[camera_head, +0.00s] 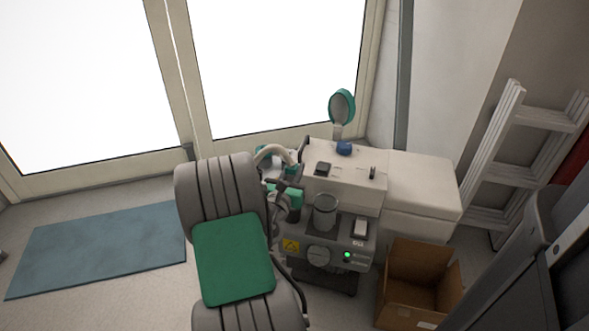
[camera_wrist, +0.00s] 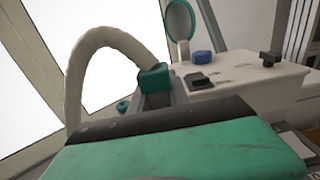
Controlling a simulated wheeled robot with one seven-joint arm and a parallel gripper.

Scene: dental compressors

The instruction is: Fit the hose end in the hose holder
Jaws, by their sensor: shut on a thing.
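A pale ribbed hose (camera_head: 272,152) arcs up and over beside the left end of the compressor unit. It also arches across the left of the wrist view (camera_wrist: 100,42). Its green hose end (camera_wrist: 154,77) sits at the grey fingers of my gripper (camera_wrist: 163,95), which is shut on it. In the head view my gripper (camera_head: 291,172) is at the unit's left edge, partly hidden by my own arm. I cannot clearly pick out the hose holder in either view, nor tell whether the hose end touches it.
The white compressor unit (camera_head: 345,190) carries a blue knob (camera_head: 344,148), a dark switch (camera_head: 322,169) and a small black fitting (camera_head: 372,172). A round green-rimmed mirror-like disc (camera_head: 341,106) rises behind. An open cardboard box (camera_head: 395,312) and white ladder (camera_head: 488,145) stand right; a blue mat (camera_head: 100,248) lies left.

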